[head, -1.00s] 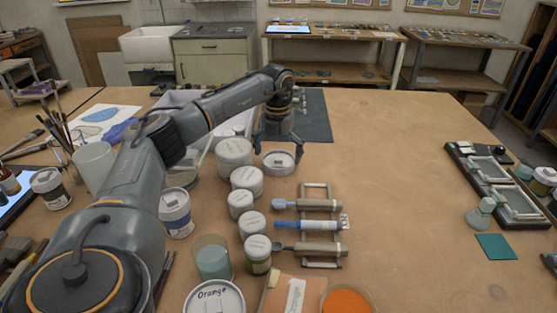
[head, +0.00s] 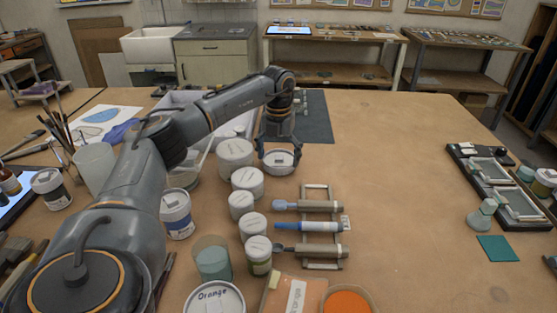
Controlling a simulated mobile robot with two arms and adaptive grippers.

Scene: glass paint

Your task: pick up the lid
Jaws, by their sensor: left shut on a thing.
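A round, pale lid (head: 280,165) with a grey side sits at the mid-left of the table in the head view, right of the row of white-topped jars. My left gripper (head: 279,153) points down over it, with its fingers at opposite sides of the rim, and is shut on the lid. The gripper hides part of the lid's far side. I cannot tell whether the lid touches the table or what lies beneath it. My right gripper is not in view.
White-topped jars (head: 248,182) stand in a row close by. A rack with tools (head: 320,227) lies in front. The table's middle right is clear, with glass frames (head: 490,170) at the far right.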

